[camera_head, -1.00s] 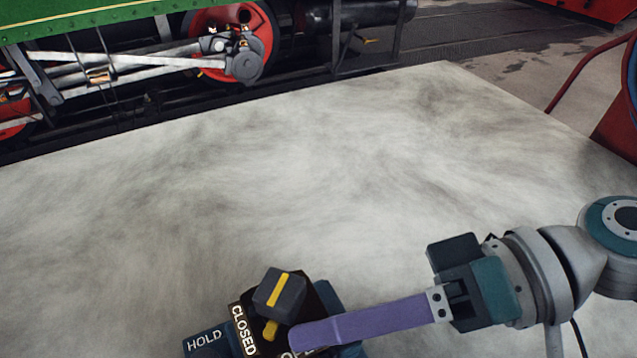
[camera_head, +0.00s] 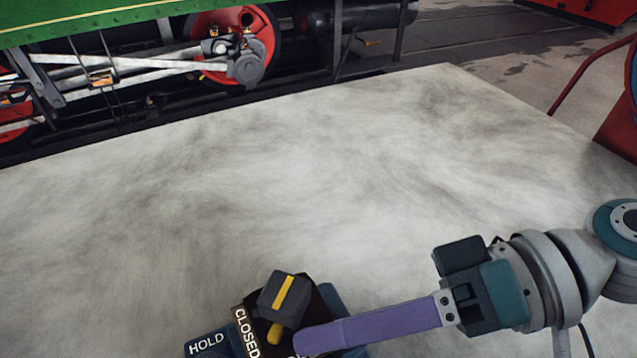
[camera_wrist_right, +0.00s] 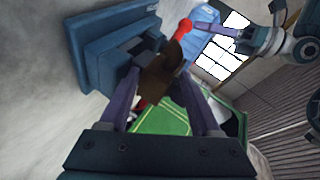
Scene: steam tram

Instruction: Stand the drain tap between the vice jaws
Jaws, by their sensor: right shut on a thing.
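The drain tap (camera_head: 284,297) seems to be the dark brown body with a black, yellow-striped handle and a plate reading CLOSED, low in the head view. The blue vice (camera_head: 207,346), marked HOLD, lies under and beside it. My right gripper (camera_head: 308,342) reaches in from the right with purple fingers shut on the tap. In the right wrist view, the brown tap body (camera_wrist_right: 160,82) is between the fingertips beside the blue vice (camera_wrist_right: 92,50). I cannot tell whether the tap is between the jaws. My left gripper (camera_wrist_right: 222,30) shows small in that view; its opening is unclear.
The pale bench top (camera_head: 300,180) is wide and clear beyond the vice. A green locomotive (camera_head: 90,18) with red wheels (camera_head: 235,45) stands behind it. A red object (camera_head: 617,105) stands at the right edge. A small red part (camera_wrist_right: 184,27) shows near my left gripper.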

